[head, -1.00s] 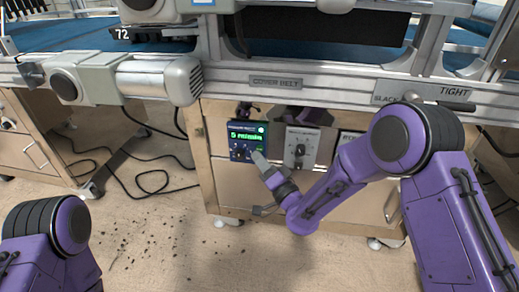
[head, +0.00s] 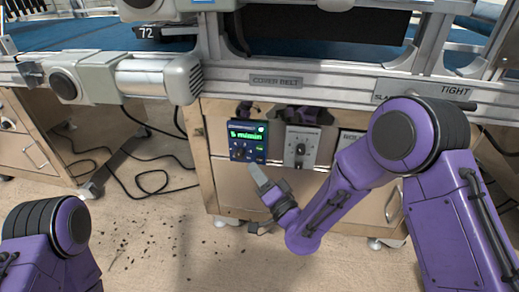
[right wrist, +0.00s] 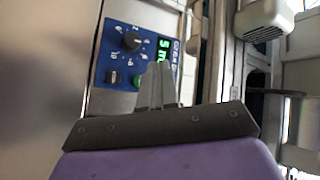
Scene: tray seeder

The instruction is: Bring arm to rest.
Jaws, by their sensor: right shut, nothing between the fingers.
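My right gripper (head: 258,178) is in front of the cabinet below the conveyor frame, just under and right of a blue control panel. Its fingers are together with nothing between them, and they also show in the right wrist view (right wrist: 158,82). The blue control panel (head: 243,147) has a lit green display and dark knobs; it also shows in the right wrist view (right wrist: 118,70). The fingers look apart from the panel in the head view. Of my left arm only a purple link shows at the lower left; its gripper is not in view.
A grey box with a knob (head: 301,148) hangs right of the panel. The conveyor frame (head: 300,82) with its labels runs across above. A grey motor (head: 150,77) sticks out at the left. Cables (head: 150,185) and dark crumbs lie on the floor. The floor in front is open.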

